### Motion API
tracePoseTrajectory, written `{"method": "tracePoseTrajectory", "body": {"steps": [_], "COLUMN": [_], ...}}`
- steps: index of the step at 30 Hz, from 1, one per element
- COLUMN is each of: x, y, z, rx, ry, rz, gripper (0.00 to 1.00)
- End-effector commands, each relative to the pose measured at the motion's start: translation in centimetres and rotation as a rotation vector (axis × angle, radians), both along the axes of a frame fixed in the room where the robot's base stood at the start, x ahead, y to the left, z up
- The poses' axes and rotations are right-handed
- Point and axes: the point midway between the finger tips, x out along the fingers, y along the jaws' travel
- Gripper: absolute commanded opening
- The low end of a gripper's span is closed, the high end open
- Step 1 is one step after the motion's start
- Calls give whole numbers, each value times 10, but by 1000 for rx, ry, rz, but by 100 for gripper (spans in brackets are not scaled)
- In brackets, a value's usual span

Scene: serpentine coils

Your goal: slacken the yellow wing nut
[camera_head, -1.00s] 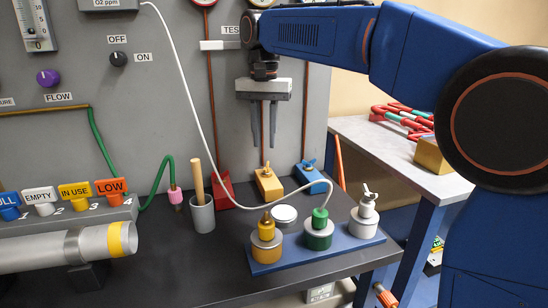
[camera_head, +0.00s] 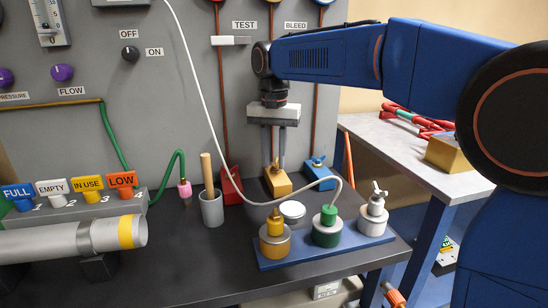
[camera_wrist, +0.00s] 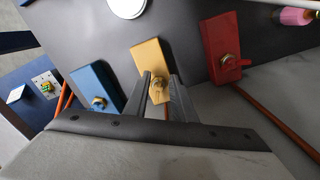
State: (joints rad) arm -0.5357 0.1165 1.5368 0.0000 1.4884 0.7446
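The yellow wing nut (camera_head: 276,165) sits on top of a yellow block (camera_head: 278,185) at the foot of the panel. My gripper (camera_head: 276,163) hangs over the block, pointing down, with its fingertips at about the nut's height. In the wrist view the yellow block (camera_wrist: 148,57) lies beyond the fingers, and the nut (camera_wrist: 158,82) shows between the two spread fingertips of my gripper (camera_wrist: 160,79). The fingers look apart, with a gap around the nut; I cannot tell whether either touches it.
A red block (camera_head: 231,187) stands left of the yellow one and a blue block (camera_head: 319,174) right, each with its own nut. A grey cup (camera_head: 211,207) with a wooden stick stands farther left.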

Motion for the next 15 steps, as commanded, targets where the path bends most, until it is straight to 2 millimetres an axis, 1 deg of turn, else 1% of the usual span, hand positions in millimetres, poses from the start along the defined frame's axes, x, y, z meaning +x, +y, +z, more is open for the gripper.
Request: {"method": "tracePoseTrajectory", "body": {"steps": [1, 3, 15], "x": [0, 0, 0], "y": [0, 0, -1], "z": [0, 0, 0], "rx": [0, 0, 0], "ry": [0, 0, -1], "rz": [0, 0, 29], "gripper": [14, 0, 0]}}
